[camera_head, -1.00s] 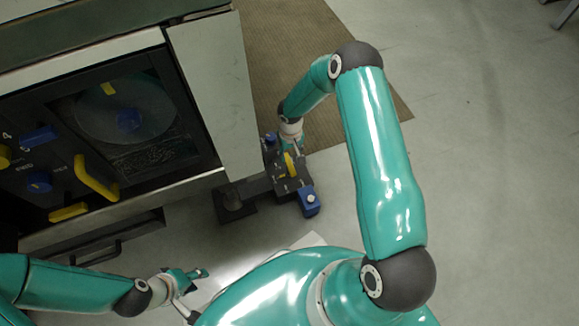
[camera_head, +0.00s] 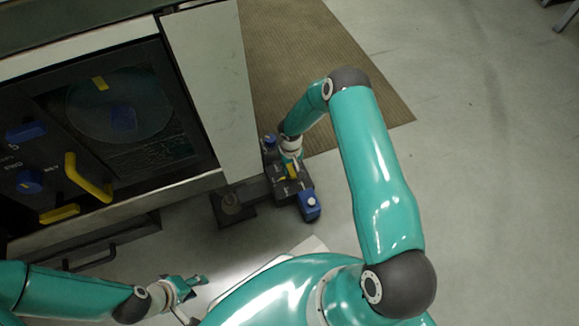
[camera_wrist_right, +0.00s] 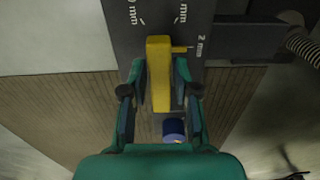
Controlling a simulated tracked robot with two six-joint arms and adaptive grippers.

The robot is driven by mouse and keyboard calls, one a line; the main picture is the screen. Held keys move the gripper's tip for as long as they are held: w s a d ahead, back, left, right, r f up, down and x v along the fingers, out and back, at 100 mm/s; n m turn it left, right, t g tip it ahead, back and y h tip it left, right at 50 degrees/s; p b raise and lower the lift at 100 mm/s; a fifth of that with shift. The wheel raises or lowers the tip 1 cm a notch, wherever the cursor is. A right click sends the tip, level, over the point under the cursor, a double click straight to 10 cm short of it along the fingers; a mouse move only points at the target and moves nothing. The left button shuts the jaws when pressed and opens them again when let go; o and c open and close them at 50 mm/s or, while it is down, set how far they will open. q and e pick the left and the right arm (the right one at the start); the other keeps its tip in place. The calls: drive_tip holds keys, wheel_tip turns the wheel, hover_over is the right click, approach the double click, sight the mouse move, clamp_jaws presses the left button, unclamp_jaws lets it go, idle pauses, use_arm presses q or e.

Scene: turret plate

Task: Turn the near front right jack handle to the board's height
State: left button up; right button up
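The jack handle is a yellow bar that shows in the right wrist view (camera_wrist_right: 159,75), over a dark plate (camera_wrist_right: 165,28) with white mm marks. In the head view, the handle (camera_head: 293,171) is partly hidden under my right wrist (camera_head: 291,150). It sits on a dark jack (camera_head: 285,188) at the machine's corner. My left gripper (camera_head: 196,285) is at lower left, empty, its fingers apart, far from the jack.
A blue block (camera_head: 309,206) is on the jack's near end, and a blue knob (camera_wrist_right: 173,128) lies below the handle in the wrist view. The machine (camera_head: 215,95), with yellow handles and blue knobs, stands left. A brown mat (camera_head: 330,60) and open floor lie right.

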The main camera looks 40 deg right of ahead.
clamp_jaws()
drive_tip(key=shift+a, duration=0.1)
